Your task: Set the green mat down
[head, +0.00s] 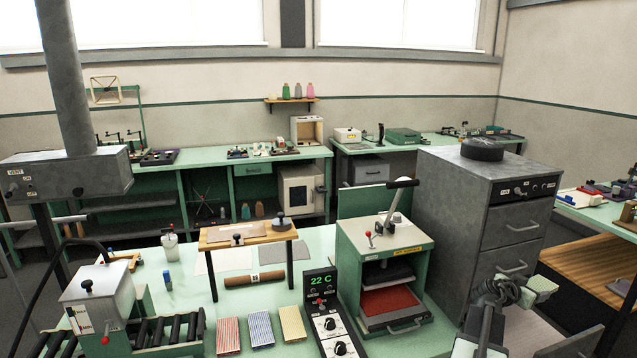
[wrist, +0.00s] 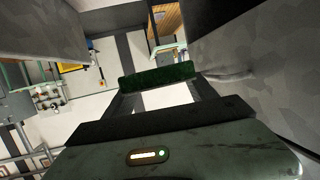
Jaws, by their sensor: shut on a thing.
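The green mat (wrist: 157,76) is a short, dark, fuzzy green strip in the wrist view, lying across the tips of my gripper (wrist: 158,84). My gripper is shut on it, one finger at each end. The mat is held up, with pale floor and furniture far behind it. In the head view part of my arm shows at the lower right, in front of the grey cabinet (head: 480,200).
The green bench holds a press (head: 385,250) with a red pad, a temperature box (head: 322,310), striped pads (head: 260,328), a wooden stand (head: 248,235) and a roller unit (head: 165,330). A side table (head: 580,210) stands right. The grey cabinet is close to my arm.

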